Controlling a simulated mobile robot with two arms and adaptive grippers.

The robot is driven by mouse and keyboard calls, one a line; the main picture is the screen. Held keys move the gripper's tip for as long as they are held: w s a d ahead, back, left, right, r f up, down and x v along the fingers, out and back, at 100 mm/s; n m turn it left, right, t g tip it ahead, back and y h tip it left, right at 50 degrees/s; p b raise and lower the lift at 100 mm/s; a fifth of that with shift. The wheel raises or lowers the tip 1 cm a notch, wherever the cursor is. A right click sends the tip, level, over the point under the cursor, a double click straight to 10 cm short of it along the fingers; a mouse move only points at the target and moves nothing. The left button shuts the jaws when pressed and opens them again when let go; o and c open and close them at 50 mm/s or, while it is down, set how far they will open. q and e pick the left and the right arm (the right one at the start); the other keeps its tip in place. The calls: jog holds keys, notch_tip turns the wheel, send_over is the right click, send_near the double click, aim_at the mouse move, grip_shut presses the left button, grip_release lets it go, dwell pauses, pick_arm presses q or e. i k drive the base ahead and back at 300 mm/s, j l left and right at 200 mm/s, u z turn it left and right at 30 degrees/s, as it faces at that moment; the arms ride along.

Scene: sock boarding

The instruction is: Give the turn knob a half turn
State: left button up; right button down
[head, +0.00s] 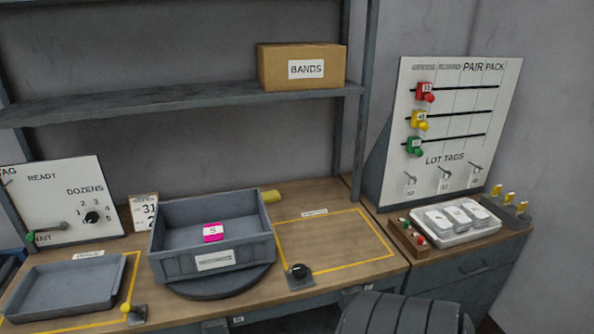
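A round black knob (300,271) stands on a small dark plate at the front edge of the bench, just right of a dark round turntable (222,285). A grey bin (213,261) sits on the turntable with a pink tag (213,232) marked S inside. A second black knob, the dozens dial (92,217), is on the white board at the left, with numbers around it. I cannot tell a name on the front knob. Neither of my grippers is in view.
A yellow-outlined area (335,247) right of the bin is clear. A grey tray (68,288) lies at left, with a yellow-topped lever (127,308) by it. A bands box (300,67) is on the shelf.

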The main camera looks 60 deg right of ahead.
aim_at(299, 270)
jog(key=z, duration=2)
jog(key=k+u, duration=0.15)
jog(key=u, duration=0.25)
